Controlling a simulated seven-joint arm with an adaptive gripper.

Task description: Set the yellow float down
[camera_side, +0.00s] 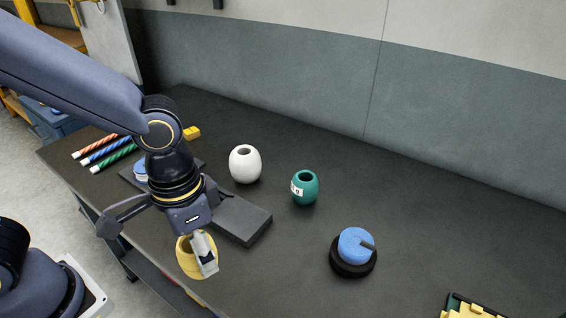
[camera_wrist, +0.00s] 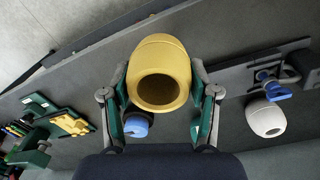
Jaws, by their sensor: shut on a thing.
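The yellow float (camera_side: 184,262) is a barrel shape with a hole in its end. My gripper (camera_side: 203,252) is shut on it near the table's front edge in the side view. In the wrist view the float (camera_wrist: 160,54) sits between the two fingers (camera_wrist: 163,95), its dark hole facing the camera. One finger covers part of the float in the side view. It appears to be held above the table, but its exact height is hard to tell. A white float (camera_side: 245,166) and a teal float (camera_side: 309,190) with a white label stand upright farther back.
A dark grey slab (camera_side: 246,222) lies just behind my gripper. A blue disc (camera_side: 353,243) rests on a black round base (camera_side: 352,268) to the right. Orange, blue and green striped sticks (camera_side: 108,153) lie at the left. The table (camera_side: 450,230) is clear between the blue disc and the right side.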

